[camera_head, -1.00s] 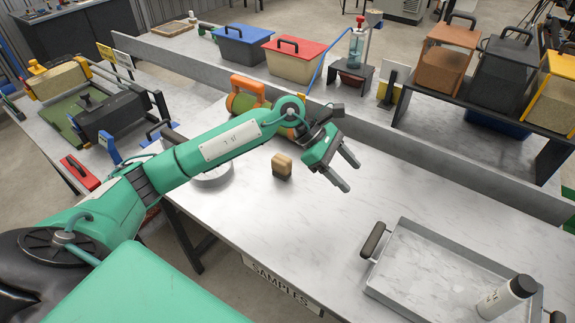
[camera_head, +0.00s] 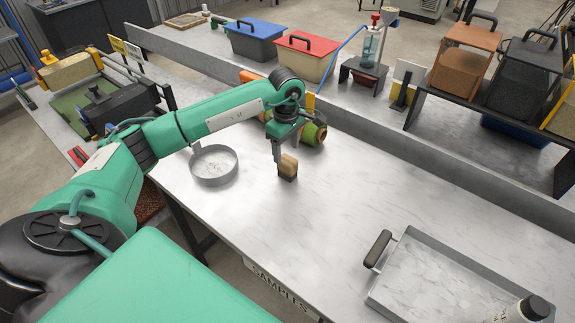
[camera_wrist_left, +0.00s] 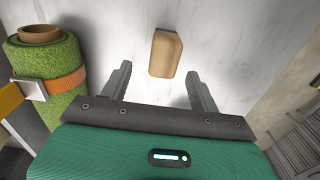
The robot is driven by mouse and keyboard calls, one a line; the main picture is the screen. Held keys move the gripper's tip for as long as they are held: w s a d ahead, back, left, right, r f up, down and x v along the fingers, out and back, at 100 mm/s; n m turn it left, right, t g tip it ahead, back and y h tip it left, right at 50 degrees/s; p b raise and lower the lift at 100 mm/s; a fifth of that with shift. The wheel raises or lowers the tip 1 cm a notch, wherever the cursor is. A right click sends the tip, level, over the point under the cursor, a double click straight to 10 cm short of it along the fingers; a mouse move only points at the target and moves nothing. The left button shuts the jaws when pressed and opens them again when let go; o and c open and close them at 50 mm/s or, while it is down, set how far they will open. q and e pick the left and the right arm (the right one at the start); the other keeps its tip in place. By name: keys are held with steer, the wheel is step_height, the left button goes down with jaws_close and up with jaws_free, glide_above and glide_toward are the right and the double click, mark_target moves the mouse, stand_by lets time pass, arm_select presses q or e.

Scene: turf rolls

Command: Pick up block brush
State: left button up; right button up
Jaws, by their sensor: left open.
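The block brush (camera_head: 288,167), with a tan wooden top and dark bristles below, stands upright on the pale table (camera_head: 330,215). In the left wrist view its wooden back (camera_wrist_left: 166,54) lies ahead of the fingertips, between their lines but nearer the right finger. My left gripper (camera_head: 277,152) points down just above and beside the brush in the head view. Its two fingers are apart and empty in the left wrist view (camera_wrist_left: 158,82). My right gripper is not in view.
A turf roll (camera_wrist_left: 48,75) with an orange band lies close to my left gripper. A round metal pan (camera_head: 214,165) is left of the brush. The table between brush and tray is clear.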

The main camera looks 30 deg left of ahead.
mark_target(287, 159)
arm_select(q)
steer(key=shift+f, duration=0.55)
steer(key=shift+s+d+f+p, duration=0.1)
steer(key=shift+d+f+p, duration=0.05)
steer(key=shift+f+p, duration=0.2)
steer(key=f, duration=0.1)
steer(key=f+p, duration=0.1)
steer(key=f, duration=0.1)
steer(key=shift+s+d+f, duration=0.15)
steer(key=shift+s+d, duration=0.05)
steer(key=shift+d, duration=0.05)
steer(key=shift+f+p, duration=0.3)
steer(key=shift+f, duration=0.25)
steer(key=c, duration=1)
steer(key=shift+c, duration=0.5)
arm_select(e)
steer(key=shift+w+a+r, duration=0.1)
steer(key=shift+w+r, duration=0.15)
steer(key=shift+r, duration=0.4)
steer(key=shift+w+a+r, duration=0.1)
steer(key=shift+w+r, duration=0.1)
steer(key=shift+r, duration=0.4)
arm_select(q)
steer(key=shift+r, duration=0.1)
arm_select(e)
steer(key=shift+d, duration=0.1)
